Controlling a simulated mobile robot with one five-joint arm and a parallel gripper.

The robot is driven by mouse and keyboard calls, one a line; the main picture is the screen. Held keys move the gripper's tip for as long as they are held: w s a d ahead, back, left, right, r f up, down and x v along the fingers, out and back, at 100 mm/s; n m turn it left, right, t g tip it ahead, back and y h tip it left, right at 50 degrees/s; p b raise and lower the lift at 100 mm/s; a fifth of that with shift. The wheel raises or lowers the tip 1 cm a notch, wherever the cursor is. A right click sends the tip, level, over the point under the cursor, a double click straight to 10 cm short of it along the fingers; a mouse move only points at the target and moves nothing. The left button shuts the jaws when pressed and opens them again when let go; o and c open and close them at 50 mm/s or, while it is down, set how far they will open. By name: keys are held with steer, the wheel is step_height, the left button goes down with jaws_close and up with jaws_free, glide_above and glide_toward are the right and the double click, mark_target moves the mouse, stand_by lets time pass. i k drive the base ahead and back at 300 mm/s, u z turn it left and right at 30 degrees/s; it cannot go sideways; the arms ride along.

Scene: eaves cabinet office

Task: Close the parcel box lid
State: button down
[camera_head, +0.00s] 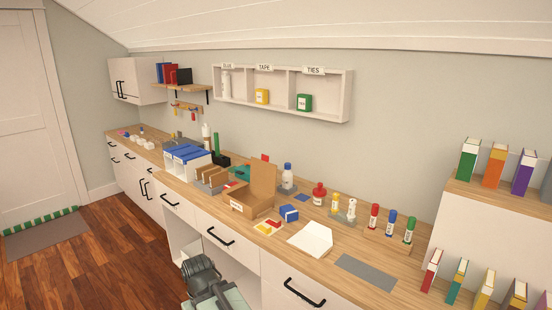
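The brown cardboard parcel box (256,206) stands on the wooden counter, left of the middle of the view. A small white label is on its front. Its lid (263,178) stands up, open, at the back of the box. The inside of the box is mostly hidden from this angle. My dark grey arm shows folded at the bottom edge, below and in front of the counter, well apart from the box. My gripper (205,277) seems to be part of that dark shape; its fingers cannot be made out.
A blue box (289,213), red and yellow cards (268,227) and a white block (311,239) lie right of the parcel box. Brown dividers (212,176) and white bins with blue tops (186,159) stand left of it. Drawers with black handles run below the counter.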

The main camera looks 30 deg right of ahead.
mark_target(263, 174)
steer(key=z, duration=0.05)
steer(key=i, duration=0.95)
steer(key=u, duration=0.05)
